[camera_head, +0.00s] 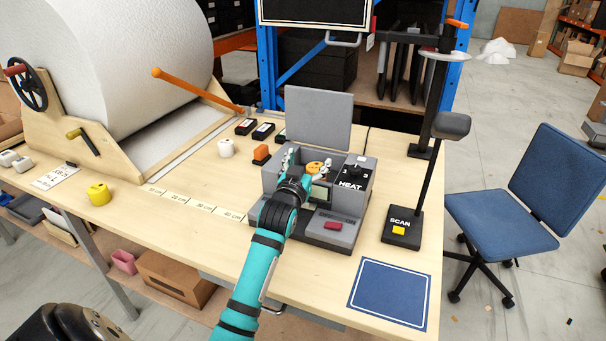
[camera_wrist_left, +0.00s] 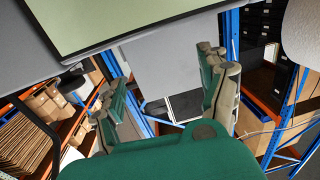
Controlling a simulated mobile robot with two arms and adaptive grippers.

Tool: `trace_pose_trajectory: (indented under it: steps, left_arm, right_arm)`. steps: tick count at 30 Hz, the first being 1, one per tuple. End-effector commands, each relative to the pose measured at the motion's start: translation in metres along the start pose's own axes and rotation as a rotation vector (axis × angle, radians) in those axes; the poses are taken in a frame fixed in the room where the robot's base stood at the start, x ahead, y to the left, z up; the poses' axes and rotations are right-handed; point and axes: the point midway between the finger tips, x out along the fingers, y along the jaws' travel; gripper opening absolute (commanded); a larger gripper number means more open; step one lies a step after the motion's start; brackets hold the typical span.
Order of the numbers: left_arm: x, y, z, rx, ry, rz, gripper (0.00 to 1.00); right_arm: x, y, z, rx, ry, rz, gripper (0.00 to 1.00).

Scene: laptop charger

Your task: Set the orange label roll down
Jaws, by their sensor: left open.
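The orange label roll (camera_head: 315,167) is in the open top of the grey label printer (camera_head: 344,232) marked HEAT, in the head view. It is partly hidden by my left gripper (camera_head: 308,172). The gripper's fingers are spread apart around or beside the roll; I cannot tell whether they touch it. In the left wrist view the two fingers of my left gripper (camera_wrist_left: 165,95) are wide apart, with no roll visible between them. The printer's grey lid (camera_head: 318,118) stands raised behind. My right gripper is not in view.
A white roll (camera_head: 226,148) and a yellow roll (camera_head: 98,194) stand on the table to the left. A scanner stand (camera_head: 402,228) and a blue mat (camera_head: 391,293) are on the right. A big white paper roll (camera_head: 140,60) fills the back left.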

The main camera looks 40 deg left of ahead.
Motion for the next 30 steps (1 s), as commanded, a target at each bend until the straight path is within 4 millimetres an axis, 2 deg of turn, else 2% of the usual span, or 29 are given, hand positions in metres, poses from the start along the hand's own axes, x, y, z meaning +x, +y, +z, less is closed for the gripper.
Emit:
trace_pose_trajectory:
  steps: [3, 9, 30]
  left_arm:
    - [-0.024, 0.0, 0.002, 0.0, 0.0, 0.0, 0.77]
    - [-0.045, 0.0, 0.001, 0.0, -0.001, 0.0, 0.77]
    - [-0.049, 0.0, 0.0, 0.0, -0.001, 0.0, 0.77]
  right_arm:
    - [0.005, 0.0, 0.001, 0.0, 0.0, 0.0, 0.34]
    - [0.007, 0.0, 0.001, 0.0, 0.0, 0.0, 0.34]
    - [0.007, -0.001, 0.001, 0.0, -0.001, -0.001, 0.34]
